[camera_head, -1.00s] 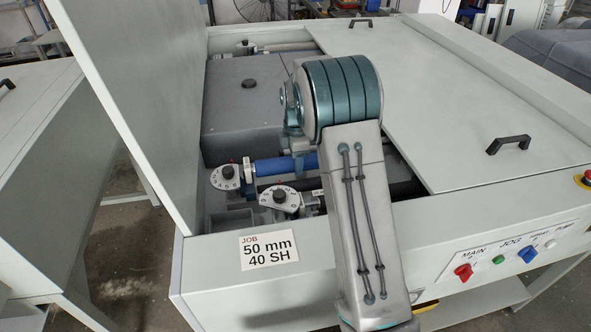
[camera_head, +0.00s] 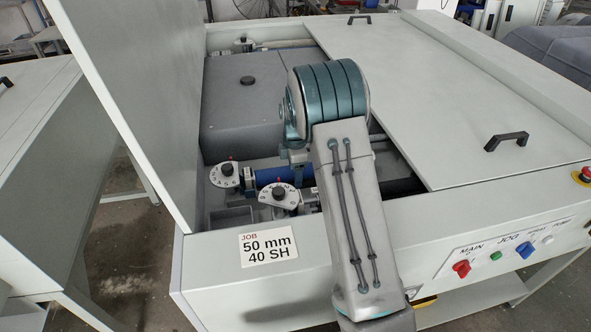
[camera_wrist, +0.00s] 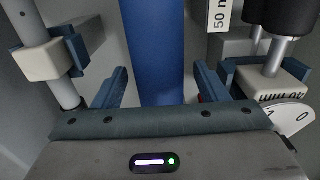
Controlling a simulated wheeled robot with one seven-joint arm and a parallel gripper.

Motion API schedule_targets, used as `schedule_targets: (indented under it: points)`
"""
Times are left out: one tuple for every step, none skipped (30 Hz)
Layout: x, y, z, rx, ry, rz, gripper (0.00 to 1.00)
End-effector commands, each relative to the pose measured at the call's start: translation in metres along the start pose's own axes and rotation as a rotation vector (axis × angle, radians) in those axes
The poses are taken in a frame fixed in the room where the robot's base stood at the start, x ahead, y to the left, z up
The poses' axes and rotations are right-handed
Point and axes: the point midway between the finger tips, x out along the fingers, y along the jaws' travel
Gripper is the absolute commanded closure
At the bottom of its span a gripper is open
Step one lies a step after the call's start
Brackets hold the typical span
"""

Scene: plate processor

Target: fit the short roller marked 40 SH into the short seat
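A blue roller (camera_head: 271,178) lies in the open bay of the machine, behind the front dial. My arm hides its right part in the head view. In the wrist view the blue roller (camera_wrist: 155,50) runs up the middle, its ends out of sight. My gripper (camera_wrist: 161,75) is open, one finger on each side of the roller, with a narrow gap visible at each side. I cannot tell how far above the roller the fingertips are. No 40 SH marking shows on the roller. A job card (camera_head: 268,247) reads 50 mm, 40 SH. I cannot identify the short seat.
A rear dial (camera_head: 224,175) and a front dial (camera_head: 278,195) stand near the roller. In the wrist view, pale blocks hold a metal shaft (camera_wrist: 68,95) at left and a black roller (camera_wrist: 279,18) at right. A raised panel (camera_head: 125,90) borders the left; a flat cover (camera_head: 450,110) the right.

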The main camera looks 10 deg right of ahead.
Motion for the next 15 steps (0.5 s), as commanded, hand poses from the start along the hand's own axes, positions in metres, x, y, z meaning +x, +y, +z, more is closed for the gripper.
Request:
schedule_targets:
  points:
    - [0.000,0.000,0.000,0.000,0.000,0.000,0.34]
    - [0.000,0.000,0.000,0.000,0.000,0.000,0.34]
    - [-0.001,0.000,0.000,0.000,0.000,0.000,0.34]
    - [-0.001,0.000,0.000,0.000,0.000,0.000,0.34]
    - [-0.001,0.000,0.000,0.000,0.000,0.000,0.34]
    - [-0.001,0.000,0.000,0.000,0.000,0.000,0.34]
    - [-0.001,0.000,0.000,0.000,0.000,0.000,0.34]
    - [-0.002,0.000,0.000,0.000,0.000,0.000,0.34]
    - [-0.003,0.000,0.000,0.000,-0.001,0.000,0.34]
    - [-0.005,0.000,0.000,0.000,-0.001,0.000,0.34]
    - [-0.007,0.000,0.000,0.000,-0.001,0.000,0.34]
    - [-0.010,0.000,0.000,-0.001,-0.001,0.000,0.34]
    - [-0.013,0.001,0.000,-0.001,0.000,0.003,0.34]
    - [-0.017,0.001,0.000,0.000,0.000,0.004,0.34]
    - [-0.025,0.002,0.000,0.000,0.001,0.006,0.34]
